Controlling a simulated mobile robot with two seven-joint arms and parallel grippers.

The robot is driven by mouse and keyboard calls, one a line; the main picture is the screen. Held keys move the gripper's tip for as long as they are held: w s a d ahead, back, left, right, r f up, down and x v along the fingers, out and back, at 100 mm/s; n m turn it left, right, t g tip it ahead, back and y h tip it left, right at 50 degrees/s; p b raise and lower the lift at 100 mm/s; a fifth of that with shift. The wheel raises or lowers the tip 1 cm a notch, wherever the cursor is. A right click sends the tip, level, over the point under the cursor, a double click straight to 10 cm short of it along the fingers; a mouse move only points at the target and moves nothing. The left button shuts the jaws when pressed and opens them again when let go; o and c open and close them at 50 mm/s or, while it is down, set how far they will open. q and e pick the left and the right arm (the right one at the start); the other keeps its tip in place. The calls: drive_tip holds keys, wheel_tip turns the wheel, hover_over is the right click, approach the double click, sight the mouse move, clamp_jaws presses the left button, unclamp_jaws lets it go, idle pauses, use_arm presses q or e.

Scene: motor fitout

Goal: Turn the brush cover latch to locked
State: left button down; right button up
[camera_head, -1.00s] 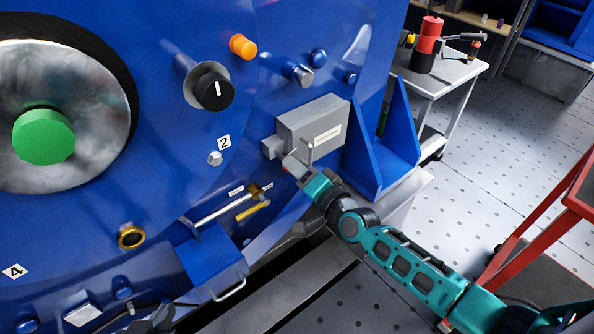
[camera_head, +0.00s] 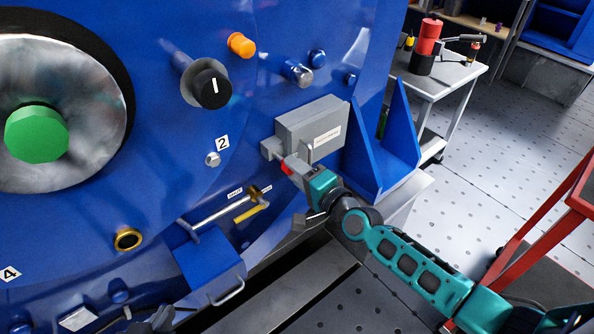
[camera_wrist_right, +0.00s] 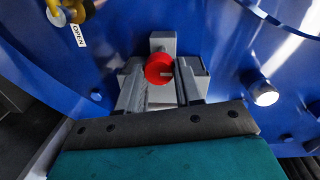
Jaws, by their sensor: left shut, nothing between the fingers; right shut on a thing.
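The brush cover is a grey box (camera_head: 308,125) with a white label on the blue motor housing. The latch is a red round knob (camera_head: 287,168) below the cover's grey tab. My right gripper (camera_head: 291,163) is shut on the knob, a grey finger at each side in the wrist view. The latch's rear is hidden. My left gripper (camera_head: 162,318) is only partly visible as dark parts at the bottom edge, apart from the latch and empty.
A black knob (camera_head: 212,89) and an orange knob (camera_head: 242,45) stick out of the housing above left. A yellow handle (camera_head: 250,212) with small labels lies below left. A blue bracket (camera_head: 383,150) stands close on the right. A red cart (camera_head: 560,205) is further right.

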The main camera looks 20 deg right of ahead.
drive_tip(key=o, duration=1)
drive_tip(key=p+v, duration=0.2)
drive_tip(key=v, duration=1.1)
